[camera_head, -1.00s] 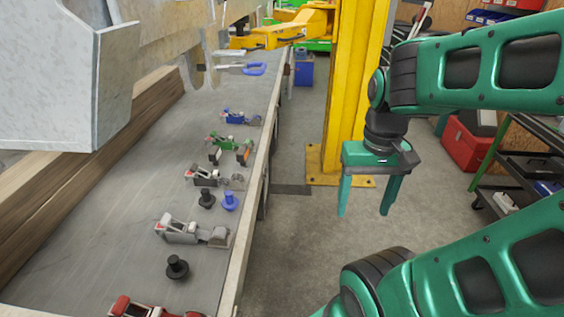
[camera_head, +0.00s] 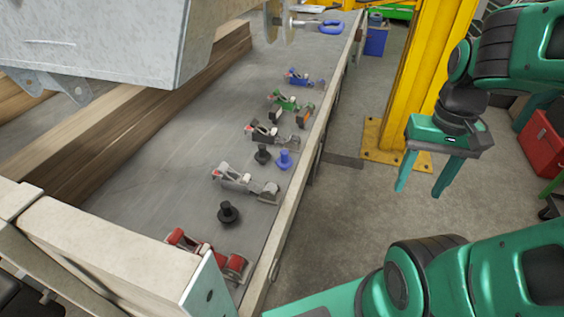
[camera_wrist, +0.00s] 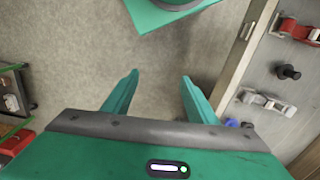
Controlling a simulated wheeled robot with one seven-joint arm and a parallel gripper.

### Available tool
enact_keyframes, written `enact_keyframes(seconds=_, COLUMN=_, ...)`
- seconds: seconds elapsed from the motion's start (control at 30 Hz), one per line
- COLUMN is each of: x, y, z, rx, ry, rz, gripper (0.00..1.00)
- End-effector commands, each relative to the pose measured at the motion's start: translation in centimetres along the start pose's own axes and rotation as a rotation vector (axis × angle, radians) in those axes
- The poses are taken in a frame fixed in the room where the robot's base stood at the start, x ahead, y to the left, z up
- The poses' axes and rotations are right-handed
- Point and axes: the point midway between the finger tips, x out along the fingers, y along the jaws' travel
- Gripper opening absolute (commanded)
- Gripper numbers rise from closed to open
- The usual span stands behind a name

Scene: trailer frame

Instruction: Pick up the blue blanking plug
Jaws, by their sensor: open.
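The blue blanking plug (camera_head: 284,160) stands on the grey trailer bed near its right rim, just right of a black plug (camera_head: 262,154). In the wrist view the blue plug (camera_wrist: 232,123) shows only in part, at the right beside my gripper. My gripper (camera_head: 421,189) is open and empty, pointing down over the floor to the right of the trailer. In the wrist view its two fingers (camera_wrist: 158,88) are spread with bare floor between them. The blue plug lies to the left of my gripper in the head view, apart from it.
The trailer bed (camera_head: 150,180) holds a row of clamps: red (camera_head: 205,255), silver (camera_head: 243,182), dark grey (camera_head: 270,135), green (camera_head: 287,103) and blue (camera_head: 303,77). Another black plug (camera_head: 228,212) stands nearer. The side rim (camera_head: 290,205) separates bed from floor. A yellow post (camera_head: 420,85) stands behind my gripper.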

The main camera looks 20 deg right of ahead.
Motion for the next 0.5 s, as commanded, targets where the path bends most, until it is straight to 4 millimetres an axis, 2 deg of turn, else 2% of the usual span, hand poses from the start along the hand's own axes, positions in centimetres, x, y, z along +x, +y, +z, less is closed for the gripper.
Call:
enact_keyframes(seconds=0.03, x=-0.4, y=0.4, z=0.7, rx=-0.008, ry=0.014, rz=-0.006, gripper=0.45)
enact_keyframes(seconds=0.07, x=-0.5, y=0.3, z=0.5, rx=-0.019, ry=0.017, rz=-0.006, gripper=0.45)
enact_keyframes(seconds=0.17, x=-0.5, y=-0.7, z=-1.5, rx=-0.095, ry=0.035, rz=-0.002, gripper=0.45)
enact_keyframes(seconds=0.37, x=0.4, y=-5.5, z=-8.3, rx=-0.386, ry=0.097, rz=-0.009, gripper=0.45)
enact_keyframes(seconds=0.5, x=1.8, y=-10.1, z=-12.9, rx=-0.609, ry=0.147, rz=-0.036, gripper=0.45)
